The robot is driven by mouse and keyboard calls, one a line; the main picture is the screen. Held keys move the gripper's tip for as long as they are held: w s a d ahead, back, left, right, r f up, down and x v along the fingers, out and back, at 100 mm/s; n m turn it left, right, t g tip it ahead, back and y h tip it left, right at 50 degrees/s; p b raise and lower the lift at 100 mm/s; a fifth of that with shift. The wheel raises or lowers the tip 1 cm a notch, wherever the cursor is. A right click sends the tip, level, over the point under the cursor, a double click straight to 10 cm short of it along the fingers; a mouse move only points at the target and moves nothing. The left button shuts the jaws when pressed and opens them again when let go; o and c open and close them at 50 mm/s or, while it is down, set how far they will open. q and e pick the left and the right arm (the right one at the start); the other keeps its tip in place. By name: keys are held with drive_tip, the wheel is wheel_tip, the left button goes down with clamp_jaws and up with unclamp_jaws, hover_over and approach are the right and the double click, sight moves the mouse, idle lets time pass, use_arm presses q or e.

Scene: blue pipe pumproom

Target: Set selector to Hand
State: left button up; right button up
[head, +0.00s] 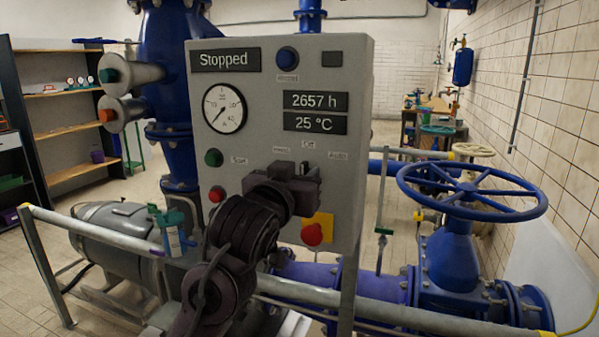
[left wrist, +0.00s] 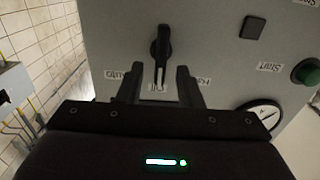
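The selector (left wrist: 160,55) is a black knob with a white line on the grey control panel (head: 345,100). In the left wrist view, which shows the panel upside down, its white line points at the Off label. The Auto label lies to the left and a partly covered Hand label to the right. My left gripper (head: 292,169) is in front of the panel below these labels and hides the selector in the head view. In the left wrist view its two fingers stand open, one on each side of the knob, with gaps. My right gripper is not in view.
The panel has a "Stopped" display (head: 225,60), a pressure gauge (head: 223,109), a green button (head: 213,157) and a red button on yellow (head: 312,234). A blue handwheel (head: 470,188) stands at right. A grey rail (head: 400,316) crosses the foreground.

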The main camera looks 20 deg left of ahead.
use_arm(q)
drive_tip(key=shift+c, duration=0.4)
clamp_jaws()
drive_tip(key=shift+n, duration=0.4)
drive_tip(key=shift+a+f+n+p, duration=0.15)
drive_tip(key=shift+n+p, duration=0.4)
drive_tip(key=shift+n, duration=0.7)
drive_tip(key=shift+a+n+p, duration=0.2)
drive_tip(key=shift+n+p, duration=0.3)
drive_tip(key=shift+n, duration=0.7)
drive_tip(key=shift+a+f+n+p, duration=0.15)
drive_tip(key=shift+n+p, duration=0.4)
drive_tip(key=shift+n, duration=0.7)
drive_tip(key=shift+r, duration=0.1)
drive_tip(key=shift+o, duration=0.3)
unclamp_jaws()
